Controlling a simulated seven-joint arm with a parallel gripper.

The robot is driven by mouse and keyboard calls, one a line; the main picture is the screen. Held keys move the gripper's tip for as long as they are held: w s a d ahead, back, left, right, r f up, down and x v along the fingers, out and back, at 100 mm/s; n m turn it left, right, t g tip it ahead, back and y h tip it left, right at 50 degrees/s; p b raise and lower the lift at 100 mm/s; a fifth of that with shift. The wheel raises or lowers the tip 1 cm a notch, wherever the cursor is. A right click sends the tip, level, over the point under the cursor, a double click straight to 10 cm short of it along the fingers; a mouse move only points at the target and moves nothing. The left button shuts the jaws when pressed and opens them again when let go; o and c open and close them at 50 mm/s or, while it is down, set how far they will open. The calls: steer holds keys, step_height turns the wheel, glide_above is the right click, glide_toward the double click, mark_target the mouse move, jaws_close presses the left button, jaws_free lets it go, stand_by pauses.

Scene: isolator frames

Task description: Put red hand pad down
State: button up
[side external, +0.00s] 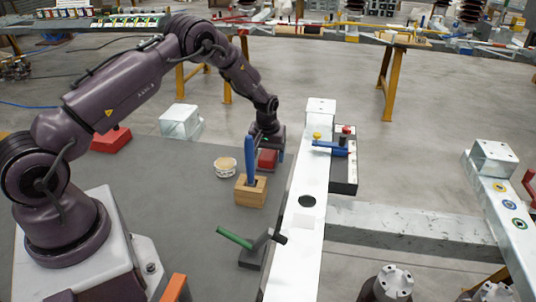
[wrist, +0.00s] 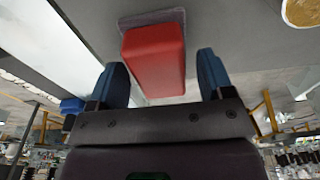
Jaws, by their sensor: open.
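The red hand pad (side external: 266,159) stands at the far edge of the grey table, below my gripper (side external: 267,150) in the side view. In the wrist view the red pad (wrist: 153,50) is a block on a thin grey plate (wrist: 124,22). My gripper (wrist: 162,78) is open, with its two blue fingers on either side of the pad's near end. Gaps show between the fingers and the pad, so it is not gripped. The pad's underside is hidden.
A round tan-topped container (side external: 225,168) and a wooden block (side external: 250,190) with an upright blue handle are close by. A green-handled lever (side external: 240,240) stands nearer. A white beam (side external: 302,215) runs along the right. A red box (side external: 111,140) lies left.

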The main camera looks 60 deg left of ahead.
step_height(320, 180, up, 12)
steer(key=s+d, duration=0.1)
step_height(320, 180, up, 9)
steer(key=m+t, duration=0.1)
glide_above(267, 156)
steer(key=s+d, duration=0.2)
steer(key=d, duration=0.2)
steer(key=s+d+r+m+t, duration=0.1)
steer(key=s+d+r+m, duration=0.2)
steer(key=s+d+r, duration=0.45)
steer(key=s+d+r+m+t, duration=0.1)
steer(key=s+d+r+m, duration=0.1)
steer(key=s, duration=0.7)
steer(key=s+d+r+m+t+h, duration=0.1)
steer(key=s+d+r+m, duration=0.2)
steer(key=s, duration=0.6)
steer(key=shift+s+t, duration=0.25)
steer(key=shift+t, duration=0.05)
steer(key=shift+o, duration=0.4)
